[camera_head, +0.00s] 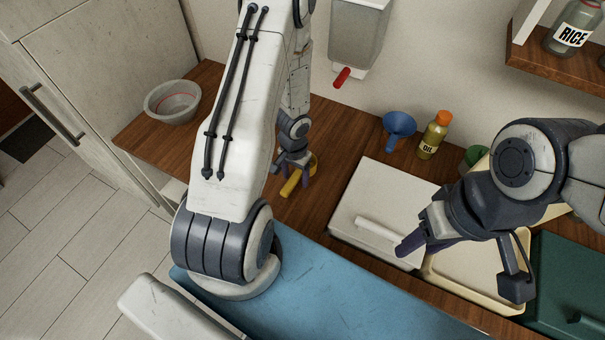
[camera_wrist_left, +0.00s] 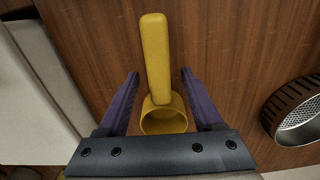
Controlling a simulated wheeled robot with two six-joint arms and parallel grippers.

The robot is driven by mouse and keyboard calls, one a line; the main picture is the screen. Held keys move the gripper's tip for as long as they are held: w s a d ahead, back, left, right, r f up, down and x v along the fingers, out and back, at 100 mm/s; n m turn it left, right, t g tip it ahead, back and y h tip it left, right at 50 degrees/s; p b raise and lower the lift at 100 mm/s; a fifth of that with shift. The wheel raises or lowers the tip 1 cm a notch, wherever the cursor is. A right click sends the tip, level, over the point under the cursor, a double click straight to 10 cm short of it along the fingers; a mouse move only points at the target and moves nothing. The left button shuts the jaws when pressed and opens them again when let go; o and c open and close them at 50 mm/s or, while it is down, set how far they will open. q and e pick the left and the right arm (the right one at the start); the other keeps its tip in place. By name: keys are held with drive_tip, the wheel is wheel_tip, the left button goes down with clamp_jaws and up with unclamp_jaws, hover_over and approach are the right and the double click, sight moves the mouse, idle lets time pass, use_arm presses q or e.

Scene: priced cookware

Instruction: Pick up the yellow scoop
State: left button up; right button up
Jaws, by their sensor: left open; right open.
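The yellow scoop (camera_head: 291,184) lies on the wooden counter, partly hidden by my left gripper in the head view. In the left wrist view the scoop (camera_wrist_left: 156,70) shows its handle pointing up the picture and its round cup near the gripper's base. My left gripper (camera_head: 293,175) is open above the scoop. Its two purple fingers (camera_wrist_left: 157,75) stand on either side of the scoop, with a gap on both sides. My right gripper (camera_head: 455,262) is open and empty over the white box and cream tray.
A white lidded box (camera_head: 375,205) and a cream tray (camera_head: 462,283) stand right of the scoop. A bowl (camera_head: 172,102) is at the left. A dispenser (camera_head: 357,35) hangs above. Bare counter surrounds the scoop.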

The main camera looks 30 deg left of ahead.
use_arm(q)
drive_tip(key=shift+f, duration=0.55)
drive_tip(key=shift+r, duration=0.1)
clamp_jaws()
drive_tip(key=shift+r, duration=0.1)
